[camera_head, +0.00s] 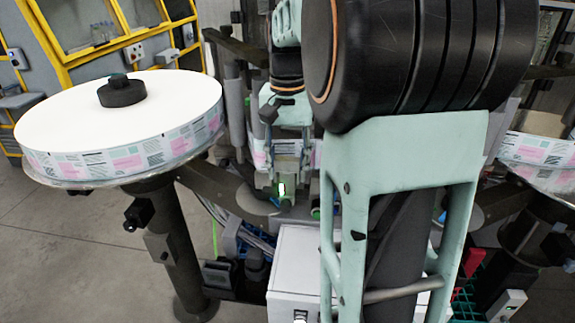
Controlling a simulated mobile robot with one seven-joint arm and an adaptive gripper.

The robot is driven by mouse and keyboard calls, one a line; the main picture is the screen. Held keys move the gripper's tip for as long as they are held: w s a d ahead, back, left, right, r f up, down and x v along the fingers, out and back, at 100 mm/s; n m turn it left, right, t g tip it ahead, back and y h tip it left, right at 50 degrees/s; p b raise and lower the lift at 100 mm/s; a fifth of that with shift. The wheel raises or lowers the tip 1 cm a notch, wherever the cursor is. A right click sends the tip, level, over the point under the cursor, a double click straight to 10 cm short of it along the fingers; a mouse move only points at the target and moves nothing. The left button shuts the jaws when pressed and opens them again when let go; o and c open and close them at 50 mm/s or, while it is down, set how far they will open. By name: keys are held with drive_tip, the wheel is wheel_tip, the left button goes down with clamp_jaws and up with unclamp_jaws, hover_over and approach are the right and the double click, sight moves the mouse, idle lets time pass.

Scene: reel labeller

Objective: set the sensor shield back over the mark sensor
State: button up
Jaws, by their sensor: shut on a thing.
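My gripper (284,168) hangs at the centre of the view, pointing down, behind my large black and pale-green arm links. Its fingers are shut on a small grey piece, which looks like the sensor shield (286,158). The piece and the light overlap in this view, so I cannot tell whether the shield touches or covers the sensor. My arm hides the area to the right.
A large white label reel (150,100) on a dark post stands at left. Another reel (545,150) is at the right edge. A white box (295,262) stands below the gripper, with cables left of it. A yellow-framed machine (75,70) is behind. Floor is clear at lower left.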

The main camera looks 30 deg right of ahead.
drive_tip(key=o, duration=1.5)
wheel_tip(320, 180, up, 12)
